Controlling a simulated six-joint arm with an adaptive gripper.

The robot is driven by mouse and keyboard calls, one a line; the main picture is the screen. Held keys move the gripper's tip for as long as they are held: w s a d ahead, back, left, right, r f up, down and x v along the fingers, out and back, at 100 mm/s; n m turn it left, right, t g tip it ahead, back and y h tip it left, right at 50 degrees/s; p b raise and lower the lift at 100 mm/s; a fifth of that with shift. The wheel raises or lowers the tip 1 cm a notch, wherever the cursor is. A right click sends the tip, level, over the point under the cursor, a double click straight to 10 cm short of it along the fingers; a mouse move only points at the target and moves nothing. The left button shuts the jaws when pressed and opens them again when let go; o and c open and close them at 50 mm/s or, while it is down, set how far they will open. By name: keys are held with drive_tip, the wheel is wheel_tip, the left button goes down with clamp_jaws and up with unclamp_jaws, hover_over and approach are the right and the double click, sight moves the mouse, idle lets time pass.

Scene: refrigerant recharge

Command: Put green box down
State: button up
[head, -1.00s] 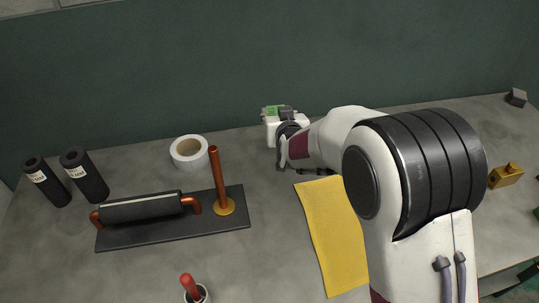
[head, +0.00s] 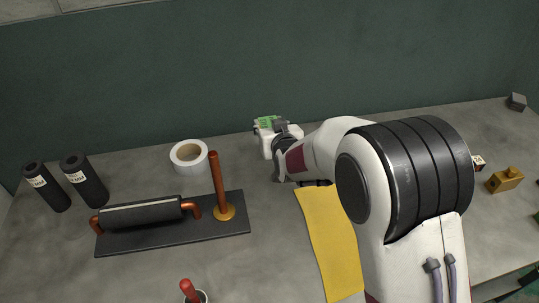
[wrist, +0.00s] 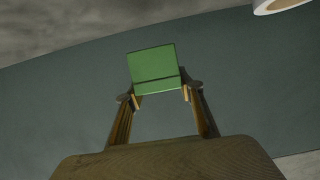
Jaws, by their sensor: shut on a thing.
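The green box (wrist: 153,65) is held between the two fingertips of my gripper (wrist: 160,93) in the wrist view, with its flat green face showing. My gripper is shut on it. In the head view only a small green part of the box (head: 268,121) shows beyond my white wrist, near the back wall. My arm hides most of the fingers there. I cannot tell whether the box touches the table.
A white tape roll (head: 177,158) lies left of my wrist. A copper tube (head: 215,180) stands on a dark plate (head: 170,238). A yellow cloth (head: 328,240) lies partly under my arm. Black tubes (head: 85,180) stand at far left. A brass block (head: 504,181) sits right.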

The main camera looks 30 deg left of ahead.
drive_tip(key=shift+f, duration=2.9)
drive_tip(key=shift+f, duration=1.85)
drive_tip(key=shift+f, duration=0.1)
drive_tip(key=o, duration=1.2)
drive_tip(key=shift+s+d+r, duration=0.3)
drive_tip(key=shift+s+d, duration=0.05)
drive_tip(key=shift+v, duration=5.5)
